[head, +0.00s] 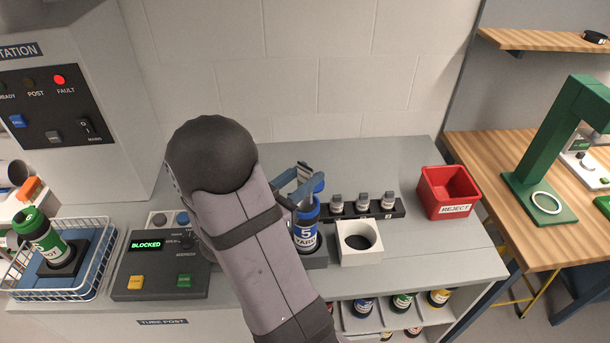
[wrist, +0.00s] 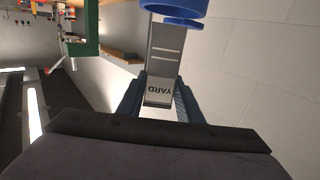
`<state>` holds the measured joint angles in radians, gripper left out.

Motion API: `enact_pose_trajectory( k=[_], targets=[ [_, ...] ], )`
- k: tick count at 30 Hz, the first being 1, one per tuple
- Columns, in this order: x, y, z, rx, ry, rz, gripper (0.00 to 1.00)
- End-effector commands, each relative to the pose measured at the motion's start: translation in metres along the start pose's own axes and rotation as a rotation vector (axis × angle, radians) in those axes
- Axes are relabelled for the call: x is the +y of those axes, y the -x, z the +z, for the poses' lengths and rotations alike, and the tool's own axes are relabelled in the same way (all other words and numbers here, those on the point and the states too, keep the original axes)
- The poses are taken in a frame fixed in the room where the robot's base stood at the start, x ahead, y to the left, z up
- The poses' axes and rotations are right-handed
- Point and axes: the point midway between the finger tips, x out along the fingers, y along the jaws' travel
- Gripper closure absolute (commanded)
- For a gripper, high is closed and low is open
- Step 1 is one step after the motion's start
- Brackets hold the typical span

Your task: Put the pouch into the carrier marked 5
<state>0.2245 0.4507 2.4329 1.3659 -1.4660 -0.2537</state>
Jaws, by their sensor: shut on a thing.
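The carrier marked 5 (head: 306,237), with a blue top and a label reading YARD, stands upright in a grey holder on the bench in the head view. My gripper (head: 300,184), with blue fingers, is just above it, partly hidden by my arm. Blue round parts (wrist: 176,10), seemingly of the carrier's top, show at the pouch's far end. I cannot tell whether the pouch has entered the carrier.
A white block with a round hole (head: 360,252) stands right of the carrier, before a black rack (head: 398,211) of small bottles. A red REJECT bin (head: 448,193) is farther right. A control box reading BLOCKED (head: 160,265) and a wire basket (head: 95,283) with a green carrier are left.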

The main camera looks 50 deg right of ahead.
Motion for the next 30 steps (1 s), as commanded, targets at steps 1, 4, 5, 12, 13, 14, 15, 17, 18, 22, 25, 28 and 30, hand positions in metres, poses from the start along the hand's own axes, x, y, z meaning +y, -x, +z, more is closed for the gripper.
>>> enact_pose_trajectory(
  k=[1,4,5,12,13,14,15,17,18,22,25,28,30],
  targets=[
    [0.0,0.0,0.001,0.001,0.0,0.0,0.9],
    [0.0,0.0,0.001,0.001,0.0,0.0,0.9],
    [0.0,0.0,0.001,0.001,0.0,0.0,0.9],
    [0.0,0.0,0.001,0.0,0.0,0.0,0.9],
    [0.0,0.0,0.002,0.0,0.0,0.0,0.9],
    [0.0,0.0,0.002,0.0,0.0,0.0,0.9],
    [0.0,0.0,0.003,0.0,0.0,0.0,0.9],
    [0.0,0.0,0.004,0.0,0.0,0.0,0.9],
    [0.0,0.0,0.005,0.0,0.0,0.0,0.9],
    [0.0,-0.001,0.01,0.0,0.0,0.0,0.9],
    [0.0,-0.001,0.014,0.0,0.0,0.0,0.9],
    [0.0,-0.001,0.017,0.0,0.0,0.0,0.9],
    [0.0,-0.001,0.02,0.0,0.0,0.0,0.9]
  ],
)
